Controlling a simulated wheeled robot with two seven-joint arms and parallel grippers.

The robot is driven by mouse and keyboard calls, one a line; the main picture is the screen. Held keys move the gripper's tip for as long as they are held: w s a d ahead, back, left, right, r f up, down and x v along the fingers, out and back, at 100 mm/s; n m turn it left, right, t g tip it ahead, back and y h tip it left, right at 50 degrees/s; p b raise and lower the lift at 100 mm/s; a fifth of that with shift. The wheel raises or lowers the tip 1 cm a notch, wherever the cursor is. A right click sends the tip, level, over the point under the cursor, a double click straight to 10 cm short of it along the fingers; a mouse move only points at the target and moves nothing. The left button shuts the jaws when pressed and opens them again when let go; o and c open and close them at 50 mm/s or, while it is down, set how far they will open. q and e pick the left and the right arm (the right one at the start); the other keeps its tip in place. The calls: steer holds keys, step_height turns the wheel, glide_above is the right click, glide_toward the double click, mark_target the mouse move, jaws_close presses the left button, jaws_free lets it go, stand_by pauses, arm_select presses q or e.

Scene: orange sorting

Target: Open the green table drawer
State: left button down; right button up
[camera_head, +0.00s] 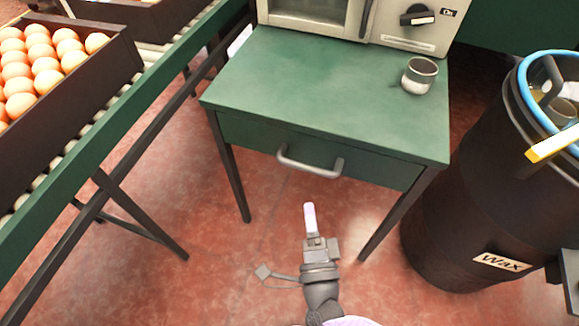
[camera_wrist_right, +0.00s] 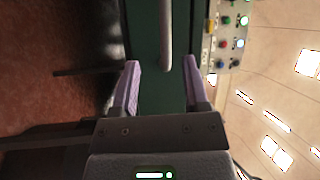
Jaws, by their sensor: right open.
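The green table (camera_head: 310,85) stands in the middle of the head view. Its drawer (camera_head: 245,135) has a front that sits flush under the tabletop, so it looks closed. A grey bar handle (camera_head: 310,167) is on the drawer front. My right gripper (camera_head: 310,218) is in front of the drawer, below the handle in the picture, and apart from it. In the right wrist view the gripper (camera_wrist_right: 160,64) is open, with its two purple fingers spread. The handle (camera_wrist_right: 166,35) lies ahead, between the finger lines, against the green drawer front. My left gripper is not in view.
A microwave-like machine (camera_head: 310,15) and a cup (camera_head: 419,76) stand on the table. A roller conveyor (camera_head: 110,110) with a crate (camera_head: 100,85) of oranges is at left. A black Wax barrel (camera_head: 455,200) is close at right. The floor before the drawer is clear.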

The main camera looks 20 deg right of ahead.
mark_target(305, 164)
steer(key=shift+m+h, duration=0.5)
steer(key=shift+m, duration=0.2)
steer(key=b+x, duration=0.2)
steer(key=x, duration=0.7)
steer(key=shift+w+r, duration=0.2)
steer(key=shift+w, duration=0.05)
steer(key=shift+w+r, duration=0.2)
steer(key=shift+w, duration=0.2)
jaws_close()
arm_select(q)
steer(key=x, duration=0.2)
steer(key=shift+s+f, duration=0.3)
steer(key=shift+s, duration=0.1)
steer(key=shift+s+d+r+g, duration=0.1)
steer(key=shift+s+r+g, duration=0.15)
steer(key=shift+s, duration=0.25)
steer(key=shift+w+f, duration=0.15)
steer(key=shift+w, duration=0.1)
